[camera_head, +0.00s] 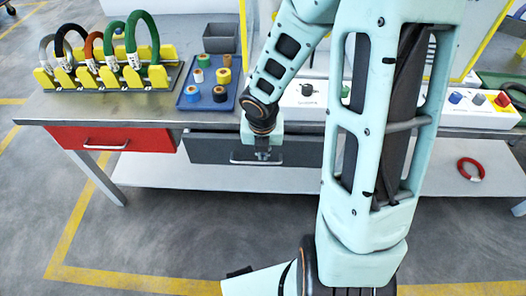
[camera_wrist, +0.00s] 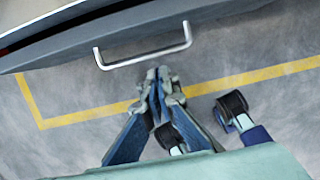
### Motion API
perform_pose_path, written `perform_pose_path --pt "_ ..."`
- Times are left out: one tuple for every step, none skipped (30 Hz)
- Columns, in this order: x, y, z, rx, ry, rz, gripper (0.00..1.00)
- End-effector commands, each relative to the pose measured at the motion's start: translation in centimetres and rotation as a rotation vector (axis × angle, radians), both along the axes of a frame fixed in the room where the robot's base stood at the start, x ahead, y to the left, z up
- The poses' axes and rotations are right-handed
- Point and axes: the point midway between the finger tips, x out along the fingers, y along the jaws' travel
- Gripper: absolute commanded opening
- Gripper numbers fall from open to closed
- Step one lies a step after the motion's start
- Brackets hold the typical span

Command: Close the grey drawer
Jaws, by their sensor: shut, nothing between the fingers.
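The grey drawer (camera_head: 215,148) sits under the bench top, right of the red drawer, and seems to stand out a little from the bench front. Its metal handle (camera_head: 250,158) is partly covered by my gripper (camera_head: 258,157). In the wrist view the handle (camera_wrist: 143,58) is a silver bar along the drawer's front edge (camera_wrist: 220,8). My gripper (camera_wrist: 159,74) is shut and empty, its tips just below the bar in that picture. I cannot tell whether they touch it.
The red drawer (camera_head: 110,139) is at the left. The bench top (camera_head: 110,106) carries a yellow rack (camera_head: 105,78) of coils, a blue tray (camera_head: 208,88) of spools and a grey bin (camera_head: 220,38). A red ring (camera_head: 471,169) lies on the lower shelf (camera_head: 150,171).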

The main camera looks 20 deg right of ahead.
Motion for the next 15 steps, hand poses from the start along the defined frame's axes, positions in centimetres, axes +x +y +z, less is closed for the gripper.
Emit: perform_pose_path --pt "0.2 0.0 -1.5 0.000 0.001 0.002 0.00" --pt "0.3 -0.1 -2.0 -0.001 0.002 0.001 0.00" --pt "0.4 -0.1 -2.7 -0.001 0.002 0.001 0.00" --pt "0.6 -0.1 -3.1 -0.001 0.001 0.001 0.00" --pt "0.7 -0.2 -3.6 -0.001 0.001 0.000 0.00" --pt "0.9 -0.3 -4.2 -0.001 0.001 0.001 0.00" --pt "1.0 -0.3 -4.7 0.000 0.001 0.002 0.00" --pt "1.1 -0.3 -5.1 0.000 0.001 0.002 0.00" --pt "1.7 -0.5 -4.6 0.001 -0.001 -0.002 0.00" --pt "2.3 -0.7 -4.4 0.000 -0.002 -0.003 0.00" --pt "2.7 -0.9 -4.4 0.001 0.000 -0.004 0.00" --pt "3.2 -1.1 -4.4 0.001 -0.001 -0.005 0.00" --pt "3.5 -1.2 -4.4 0.001 -0.001 -0.004 0.00" --pt "3.8 -1.2 -4.4 0.000 -0.001 -0.002 0.00" --pt "4.1 -1.4 -4.4 0.000 0.000 -0.002 0.00"
